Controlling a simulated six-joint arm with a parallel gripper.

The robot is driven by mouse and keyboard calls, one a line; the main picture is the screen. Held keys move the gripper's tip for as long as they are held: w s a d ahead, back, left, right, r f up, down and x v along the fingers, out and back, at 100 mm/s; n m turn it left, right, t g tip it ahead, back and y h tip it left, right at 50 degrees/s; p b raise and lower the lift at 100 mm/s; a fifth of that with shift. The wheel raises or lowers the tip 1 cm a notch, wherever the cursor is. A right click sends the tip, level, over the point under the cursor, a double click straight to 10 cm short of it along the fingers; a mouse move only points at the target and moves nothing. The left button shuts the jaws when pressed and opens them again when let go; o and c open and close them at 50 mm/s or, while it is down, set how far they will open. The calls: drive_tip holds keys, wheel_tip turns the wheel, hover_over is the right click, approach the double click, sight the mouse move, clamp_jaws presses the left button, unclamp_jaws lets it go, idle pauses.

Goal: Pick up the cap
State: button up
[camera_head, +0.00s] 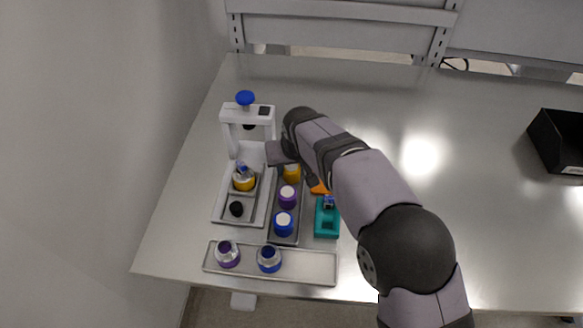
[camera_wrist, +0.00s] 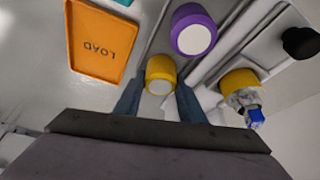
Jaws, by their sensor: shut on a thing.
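A yellow cap (camera_wrist: 160,75) with a pale end face sits between the two fingers of my gripper (camera_wrist: 160,96) in the wrist view. The fingers are shut on its sides. In the head view the yellow cap (camera_head: 291,174) shows beside my arm, at the far end of the row of caps; my wrist hides part of it and the fingertips. I cannot tell whether it is clear of its tray. A purple cap (camera_head: 287,195) and a blue cap (camera_head: 283,222) stand nearer in the same dark tray; the purple cap (camera_wrist: 193,32) also shows in the wrist view.
A white press (camera_head: 248,115) with a blue knob stands left of my gripper. A teal holder (camera_head: 327,220), an orange LOAD tray (camera_wrist: 100,42) and a front tray (camera_head: 308,267) with two fittings are close by.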

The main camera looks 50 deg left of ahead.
wheel_tip(320, 180, up, 10)
drive_tip(key=shift+f+b, duration=0.25)
drive_tip(key=shift+b, duration=0.5)
drive_tip(key=shift+s+r, duration=0.1)
drive_tip(key=shift+r, duration=0.2)
drive_tip(key=shift+n, duration=0.7)
drive_tip(key=s+a+r+p, duration=0.1)
drive_tip(key=s+p, duration=0.3)
drive_tip(key=p, duration=0.1)
drive_tip(key=s+a+r+p, duration=0.1)
drive_tip(key=s+r+p, duration=0.1)
drive_tip(key=p, duration=0.4)
drive_tip(key=s+a+r+p, duration=0.2)
drive_tip(key=s+p, duration=0.3)
drive_tip(key=shift+s, duration=0.35)
drive_tip(key=shift+w+a+r+m, duration=0.25)
drive_tip(key=shift+w+a+m, duration=0.05)
drive_tip(key=shift+a+m, duration=0.4)
